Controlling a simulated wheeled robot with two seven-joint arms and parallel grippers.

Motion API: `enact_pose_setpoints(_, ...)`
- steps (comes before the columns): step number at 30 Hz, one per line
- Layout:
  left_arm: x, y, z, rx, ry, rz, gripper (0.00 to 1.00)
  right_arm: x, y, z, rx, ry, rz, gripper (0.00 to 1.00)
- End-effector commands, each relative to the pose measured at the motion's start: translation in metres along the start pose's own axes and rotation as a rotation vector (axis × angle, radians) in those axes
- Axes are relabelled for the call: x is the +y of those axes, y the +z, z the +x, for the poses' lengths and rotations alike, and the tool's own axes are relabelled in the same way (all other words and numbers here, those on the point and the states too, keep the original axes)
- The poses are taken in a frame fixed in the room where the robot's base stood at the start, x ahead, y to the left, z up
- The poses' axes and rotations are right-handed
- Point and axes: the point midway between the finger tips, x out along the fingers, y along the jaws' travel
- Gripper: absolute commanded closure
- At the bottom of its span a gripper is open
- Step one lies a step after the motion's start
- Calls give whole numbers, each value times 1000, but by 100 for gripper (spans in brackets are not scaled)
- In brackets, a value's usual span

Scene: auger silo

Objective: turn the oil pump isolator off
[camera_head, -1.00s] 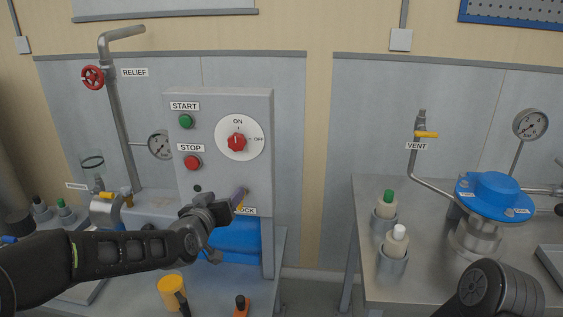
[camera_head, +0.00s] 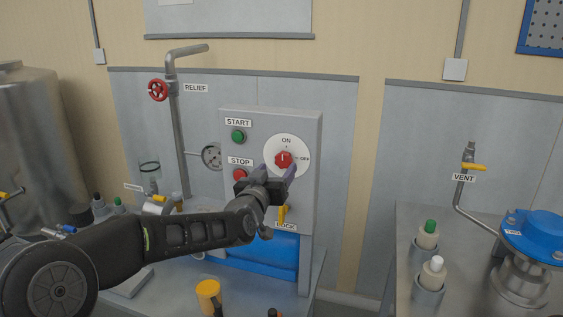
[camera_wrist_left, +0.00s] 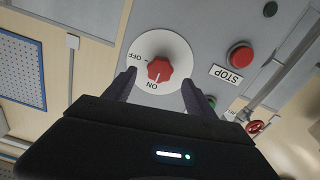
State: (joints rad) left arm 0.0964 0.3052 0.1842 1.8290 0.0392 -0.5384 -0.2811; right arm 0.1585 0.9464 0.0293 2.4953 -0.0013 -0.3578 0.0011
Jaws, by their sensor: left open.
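The isolator is a red knob (camera_head: 283,160) on a white round dial (camera_head: 298,146) marked ON and OFF, on a grey control box (camera_head: 230,125). Its pointer mark is toward ON. The knob also shows in the left wrist view (camera_wrist_left: 159,69), where the picture is upside down. My left gripper (camera_head: 279,172) is open just in front of the dial's lower part, and its fingertips (camera_wrist_left: 158,82) lie on either side of the knob in the wrist view. I cannot tell whether they touch it. My right gripper is not in view.
A green START button (camera_head: 238,137) and a red STOP button (camera_head: 240,174) are left of the dial. A yellow lock piece (camera_head: 282,214) sits below it by the LOCK label. A yellow cup (camera_head: 208,293) stands on the bench. A second bench (camera_head: 400,222) is at right.

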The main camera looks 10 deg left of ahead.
Motion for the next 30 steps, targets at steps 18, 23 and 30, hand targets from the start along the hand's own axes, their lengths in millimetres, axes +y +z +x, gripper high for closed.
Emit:
enact_pose_setpoints(18, 0, 0, 47, 0, 0, 0, 35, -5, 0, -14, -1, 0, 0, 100)
enact_pose_setpoints(23, 0, 0, 47, 0, 0, 0, 46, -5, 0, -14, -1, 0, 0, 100)
enact_pose_setpoints(30, 0, 0, 47, 0, 0, 0, 66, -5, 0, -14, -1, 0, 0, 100)
